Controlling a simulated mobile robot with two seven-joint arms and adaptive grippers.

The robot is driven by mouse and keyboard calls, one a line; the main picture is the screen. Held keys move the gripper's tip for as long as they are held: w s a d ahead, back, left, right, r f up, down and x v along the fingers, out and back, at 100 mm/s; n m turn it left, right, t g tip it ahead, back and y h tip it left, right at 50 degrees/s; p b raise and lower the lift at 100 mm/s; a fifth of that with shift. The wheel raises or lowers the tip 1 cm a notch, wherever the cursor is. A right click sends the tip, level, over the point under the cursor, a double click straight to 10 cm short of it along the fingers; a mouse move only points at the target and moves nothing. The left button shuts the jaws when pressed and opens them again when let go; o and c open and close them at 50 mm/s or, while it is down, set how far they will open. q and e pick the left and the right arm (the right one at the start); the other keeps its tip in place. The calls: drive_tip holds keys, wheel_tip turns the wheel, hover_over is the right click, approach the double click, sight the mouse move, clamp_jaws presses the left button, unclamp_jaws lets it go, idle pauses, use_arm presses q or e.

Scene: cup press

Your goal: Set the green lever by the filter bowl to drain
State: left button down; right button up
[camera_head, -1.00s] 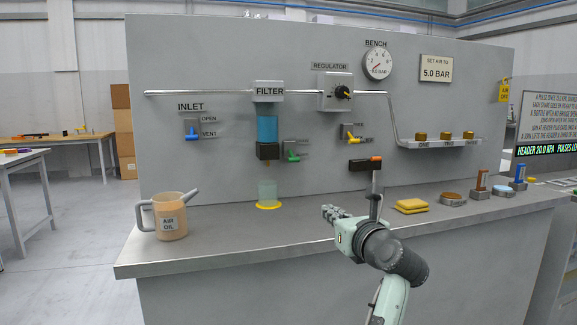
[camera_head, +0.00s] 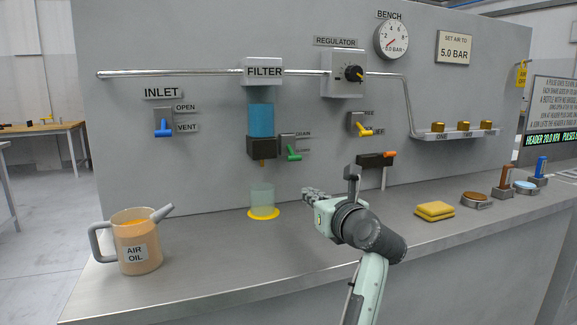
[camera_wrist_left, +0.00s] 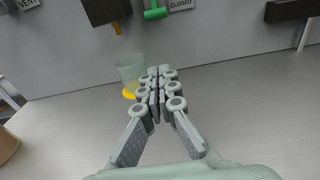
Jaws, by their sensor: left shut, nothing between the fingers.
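The green lever (camera_head: 293,152) sits on a small plate right of the filter bowl (camera_head: 262,120). Its handle points down, toward the lower label; the upper label reads drain. In the left wrist view the lever (camera_wrist_left: 155,11) is at the top edge, beside a label reading closed. A clear cup (camera_head: 262,197) stands on a yellow disc (camera_head: 264,214) below the bowl's spout. My left gripper (camera_head: 309,193) is shut and empty above the bench, right of the cup and below the lever. It also shows in the left wrist view (camera_wrist_left: 160,74), apart from the lever. My right gripper is not in view.
An oil can (camera_head: 137,243) stands at the bench's left. The blue inlet lever (camera_head: 163,128) and a yellow lever (camera_head: 362,130) are on the panel. A yellow cloth (camera_head: 435,210) lies right of my arm. The bench between can and cup is clear.

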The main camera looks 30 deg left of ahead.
sight(291, 151)
use_arm(q)
drive_tip(key=shift+w+a, duration=0.3)
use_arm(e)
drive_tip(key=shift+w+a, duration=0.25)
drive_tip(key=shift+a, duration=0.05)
use_arm(q)
drive_tip(key=shift+w+a+r, duration=0.1)
drive_tip(key=shift+w+a, duration=0.15)
drive_tip(key=shift+a, duration=0.05)
drive_tip(key=p+x, duration=0.1)
drive_tip(key=x, duration=0.7)
drive_tip(key=shift+w+a+r+p, duration=0.1)
drive_tip(key=shift+w+a+p, duration=0.05)
drive_tip(key=shift+a+p, duration=0.15)
drive_tip(key=shift+d+r+p, duration=0.15)
drive_tip(key=shift+r+p, duration=0.2)
drive_tip(key=shift+r, duration=0.5)
drive_tip(key=shift+d+r+p, duration=0.15)
drive_tip(key=shift+r+p, duration=0.2)
drive_tip(key=shift+r, duration=0.55)
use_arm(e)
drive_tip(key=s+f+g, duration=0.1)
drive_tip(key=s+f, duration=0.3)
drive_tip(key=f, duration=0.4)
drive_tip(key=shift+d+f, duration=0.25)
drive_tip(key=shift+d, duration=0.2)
